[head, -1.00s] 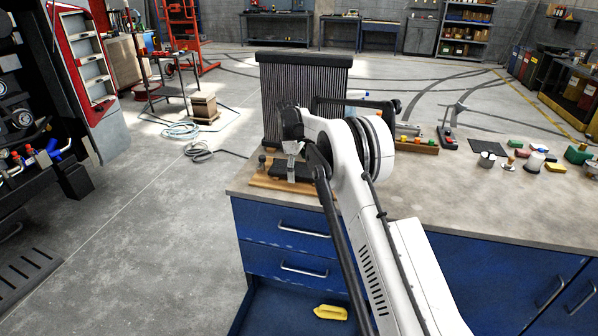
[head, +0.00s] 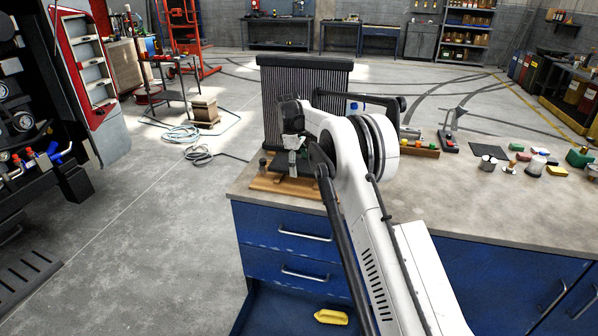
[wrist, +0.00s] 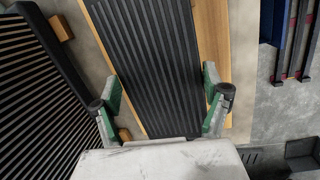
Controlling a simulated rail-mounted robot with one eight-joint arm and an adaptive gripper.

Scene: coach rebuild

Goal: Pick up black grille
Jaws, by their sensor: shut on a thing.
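The black grille (wrist: 150,45) is a flat ribbed panel. In the wrist view it lies between the green-padded fingers of my gripper (wrist: 162,88), one at each long edge, and the gripper is shut on it. Behind it in that view is a pale wooden board (wrist: 213,40). In the head view my gripper (head: 293,160) points down over the board (head: 290,188) at the bench's left end, with the dark grille just above the board. My wrist and fingers hide part of the grille there.
A tall black ribbed panel (head: 300,85) stands right behind my gripper and shows at the left of the wrist view (wrist: 30,95). A small post stands at the board's left. Small coloured items lie at the right of the bench (head: 480,205); its middle is clear.

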